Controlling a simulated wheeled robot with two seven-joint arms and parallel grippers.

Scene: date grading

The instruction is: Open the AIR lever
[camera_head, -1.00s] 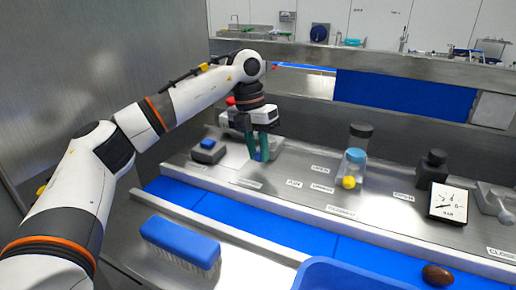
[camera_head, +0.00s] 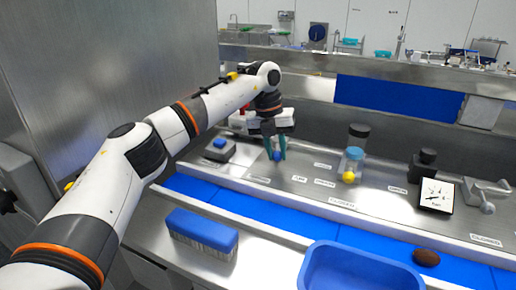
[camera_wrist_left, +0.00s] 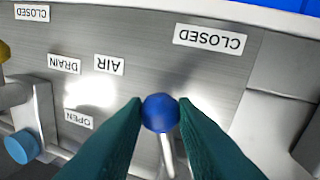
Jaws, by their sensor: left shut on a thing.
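The AIR lever is a thin metal rod with a round blue knob (camera_wrist_left: 160,113), standing on the sloped steel panel. My left gripper (camera_head: 276,150) has its green fingers shut on that blue knob. In the left wrist view the fingertips touch the knob from both sides, and the rod (camera_wrist_left: 168,155) shows below it. The AIR label (camera_wrist_left: 109,65) is upside down there, to the left of the knob, with a CLOSED label (camera_wrist_left: 210,39) above right and an OPEN label (camera_wrist_left: 79,118) at lower left. The right gripper is not in view.
A yellow-knobbed lever (camera_head: 348,177) stands right of my gripper, by a clear blue-topped cylinder. A blue button box (camera_head: 207,151) is to the left. A gauge (camera_head: 436,195) and metal handle (camera_head: 485,194) are farther right. A brush (camera_head: 202,232) and blue tray (camera_head: 358,270) lie in front.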

